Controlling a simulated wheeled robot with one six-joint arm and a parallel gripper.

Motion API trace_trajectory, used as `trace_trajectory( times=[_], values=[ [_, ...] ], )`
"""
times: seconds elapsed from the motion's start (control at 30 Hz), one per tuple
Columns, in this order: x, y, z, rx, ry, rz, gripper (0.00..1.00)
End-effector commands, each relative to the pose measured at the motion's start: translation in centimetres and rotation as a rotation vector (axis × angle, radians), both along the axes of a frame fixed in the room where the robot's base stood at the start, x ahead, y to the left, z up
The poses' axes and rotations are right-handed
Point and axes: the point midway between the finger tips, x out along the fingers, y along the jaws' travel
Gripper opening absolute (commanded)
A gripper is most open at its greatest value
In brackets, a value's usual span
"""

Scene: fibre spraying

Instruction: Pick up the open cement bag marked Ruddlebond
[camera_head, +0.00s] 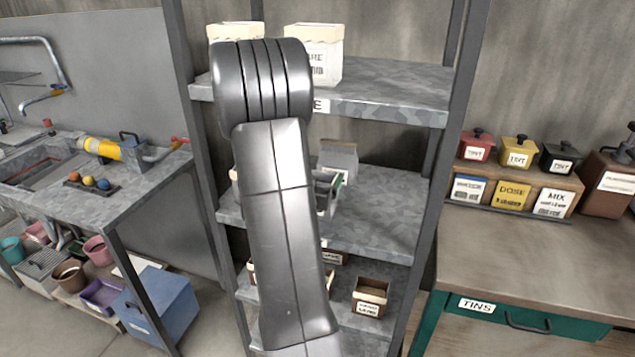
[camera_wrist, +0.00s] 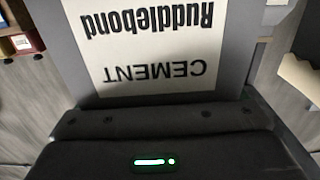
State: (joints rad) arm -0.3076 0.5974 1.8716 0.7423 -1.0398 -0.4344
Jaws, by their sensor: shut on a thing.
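The cement bag (camera_wrist: 150,45) marked Ruddlebond fills the upper middle of the wrist view. It is grey with a cream label, and the print reads upside down there. My gripper (camera_head: 328,188) is shut on the bag; its dark body spans the bottom of the wrist view. In the head view a grey bag (camera_head: 339,156) shows beside my arm at the middle shelf, with my gripper just in front of it. My arm hides much of the gripper and the bag's lower part, so I cannot tell whether the bag touches the shelf.
The rack's middle shelf (camera_head: 385,215) has bare room on the right. Cream bags (camera_head: 318,55) stand on the top shelf (camera_head: 400,90). Small brown boxes (camera_head: 370,297) sit on the lower shelf. Rack posts stand on both sides. A bench with tins (camera_head: 519,150) is at the right, a sink bench (camera_head: 80,205) at the left.

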Motion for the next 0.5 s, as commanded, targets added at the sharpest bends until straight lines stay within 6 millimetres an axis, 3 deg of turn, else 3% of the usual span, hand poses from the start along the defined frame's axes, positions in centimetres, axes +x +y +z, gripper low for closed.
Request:
trace_trajectory(
  times=[0.5],
  values=[
    [0.0, 0.0, 5.0, 0.001, -0.007, 0.0, 0.25]
  ],
)
